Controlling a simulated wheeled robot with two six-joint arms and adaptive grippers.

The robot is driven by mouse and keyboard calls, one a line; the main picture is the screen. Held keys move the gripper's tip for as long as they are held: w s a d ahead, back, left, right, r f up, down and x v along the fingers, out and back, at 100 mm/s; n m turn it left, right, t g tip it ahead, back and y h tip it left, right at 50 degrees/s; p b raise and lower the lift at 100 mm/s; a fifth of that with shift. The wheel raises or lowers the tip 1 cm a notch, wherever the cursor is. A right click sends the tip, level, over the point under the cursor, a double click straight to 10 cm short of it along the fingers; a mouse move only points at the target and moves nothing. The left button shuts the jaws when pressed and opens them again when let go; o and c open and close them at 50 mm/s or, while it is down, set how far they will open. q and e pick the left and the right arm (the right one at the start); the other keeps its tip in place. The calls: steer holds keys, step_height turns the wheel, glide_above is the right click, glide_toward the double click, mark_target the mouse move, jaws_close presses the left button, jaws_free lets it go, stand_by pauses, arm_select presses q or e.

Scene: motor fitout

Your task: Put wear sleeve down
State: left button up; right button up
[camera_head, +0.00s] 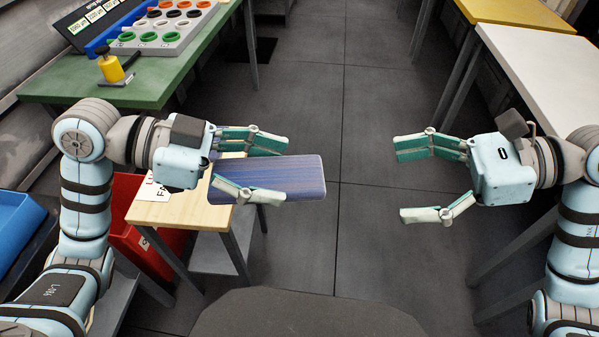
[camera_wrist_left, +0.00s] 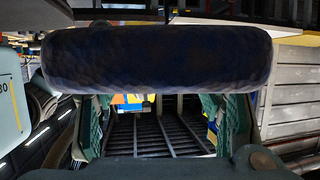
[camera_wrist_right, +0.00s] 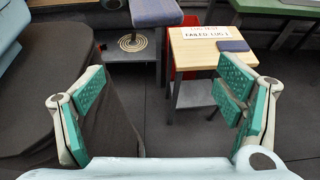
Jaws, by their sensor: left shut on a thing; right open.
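The wear sleeve appears as a blue-purple, round-edged flat block (camera_head: 305,178) in the head view. My left gripper (camera_head: 284,172) is shut on it and holds it near the right end of a small wooden table (camera_head: 150,212). One finger lies across its near part; the far finger shows along its other side. In the left wrist view it is a dark, wide rounded bar (camera_wrist_left: 157,60) in front of the fingertips, hiding where they touch it. My right gripper (camera_head: 402,182) is open and empty, right of the sleeve; its spread fingers also show in the right wrist view (camera_wrist_right: 160,85).
A printed card (camera_wrist_right: 207,34) and a dark blue pad (camera_wrist_right: 233,45) lie on the wooden table. A red bin (camera_head: 120,190) stands beside it. A green bench (camera_head: 150,85) with a tray of rings (camera_head: 165,45) is back left; a white table (camera_head: 545,70) is right. The central floor is clear.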

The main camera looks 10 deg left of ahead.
arm_select(q)
steer(key=shift+s+a+r, duration=0.15)
steer(key=shift+s+r, duration=0.15)
arm_select(e)
steer(key=n, duration=0.1)
glide_toward(324, 177)
steer(key=w+d+r, duration=0.1)
steer(key=w+d, duration=0.1)
steer(key=w, duration=0.1)
arm_select(q)
steer(key=shift+w, duration=0.1)
steer(key=shift+w+f, duration=0.1)
steer(key=shift+w, duration=0.15)
steer(key=shift+s, duration=0.15)
arm_select(e)
steer(key=a+f+g, duration=0.1)
steer(key=a, duration=0.2)
steer(key=s+a+f, duration=0.1)
steer(key=a+f, duration=0.1)
steer(key=a, duration=0.1)
steer(key=s+a+f+n+g, duration=0.1)
steer(key=a+f, duration=0.1)
steer(key=a, duration=0.1)
steer(key=shift+a+f+g, duration=0.1)
steer(key=shift+a+g, duration=0.2)
steer(key=shift+a, duration=0.05)
steer(key=shift+w+a+f, duration=0.1)
steer(key=shift+a+f, duration=0.1)
steer(key=shift+a, duration=0.1)
